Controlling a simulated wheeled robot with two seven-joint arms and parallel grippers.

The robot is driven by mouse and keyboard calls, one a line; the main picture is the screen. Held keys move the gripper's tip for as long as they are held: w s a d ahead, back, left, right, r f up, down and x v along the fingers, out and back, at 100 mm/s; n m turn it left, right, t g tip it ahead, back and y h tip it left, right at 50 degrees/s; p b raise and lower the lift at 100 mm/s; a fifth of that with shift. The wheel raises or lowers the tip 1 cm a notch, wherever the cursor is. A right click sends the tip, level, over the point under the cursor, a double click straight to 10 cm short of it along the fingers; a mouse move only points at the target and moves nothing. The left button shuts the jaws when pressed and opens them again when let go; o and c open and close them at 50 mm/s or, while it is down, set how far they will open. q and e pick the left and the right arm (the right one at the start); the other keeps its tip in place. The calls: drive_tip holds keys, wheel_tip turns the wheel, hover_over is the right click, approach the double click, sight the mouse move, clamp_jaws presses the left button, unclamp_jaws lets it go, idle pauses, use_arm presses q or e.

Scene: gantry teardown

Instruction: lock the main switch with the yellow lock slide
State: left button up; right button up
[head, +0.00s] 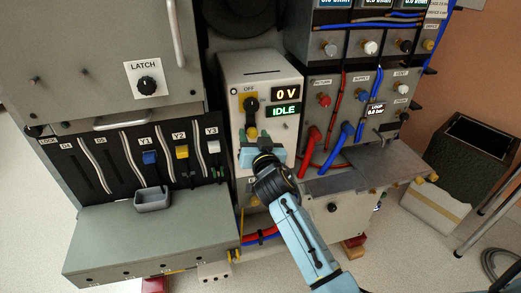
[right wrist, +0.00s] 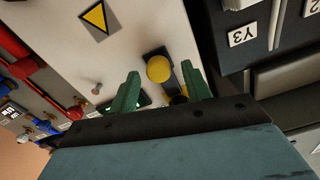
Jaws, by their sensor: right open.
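In the right wrist view the slide's round yellow knob (right wrist: 159,68) appears between the two green fingertips of my right gripper (right wrist: 159,77). The fingers are open, with a gap on each side of the knob. I cannot tell how deep the knob sits between them. The gripper's body hides part of the switch there. My left gripper is not in view.
Displays beside the switch read 0 V and IDLE (head: 284,110). To the right are red hoses (head: 310,138) and blue hoses (head: 345,135). To the left are the Y1, Y2 and Y3 modules, a small grey tray (head: 152,207) and a grey ledge (head: 150,240).

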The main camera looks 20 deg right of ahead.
drive_tip(key=s+a, duration=0.1)
drive_tip(key=s, duration=1.1)
drive_tip(key=shift+s+a, duration=0.15)
drive_tip(key=shift+a, duration=0.25)
drive_tip(key=s+a+f+n+g+y, duration=0.1)
drive_tip(key=s+f+g, duration=0.25)
drive_tip(key=f, duration=0.75)
drive_tip(key=s+a+f+n+g+y, duration=0.15)
drive_tip(key=s+f, duration=0.25)
drive_tip(key=f, duration=0.7)
drive_tip(key=s+a+f+n+g+y, duration=0.1)
drive_tip(key=s+f+n+g, duration=0.15)
drive_tip(key=f, duration=0.85)
drive_tip(key=s+d+f+g, duration=0.2)
drive_tip(key=s+f+g, duration=0.3)
drive_tip(key=s+f, duration=0.9)
drive_tip(key=s+d+f+g, duration=0.2)
drive_tip(key=s+f, duration=0.1)
drive_tip(key=s, duration=0.7)
drive_tip(key=s+d+f+n+g, duration=0.1)
drive_tip(key=s+d+f+g, duration=0.1)
drive_tip(key=s, duration=0.9)
drive_tip(key=shift+d+f+n+h, duration=0.3)
drive_tip(key=shift+d+f+h, duration=0.15)
drive_tip(key=shift+d+f, duration=0.2)
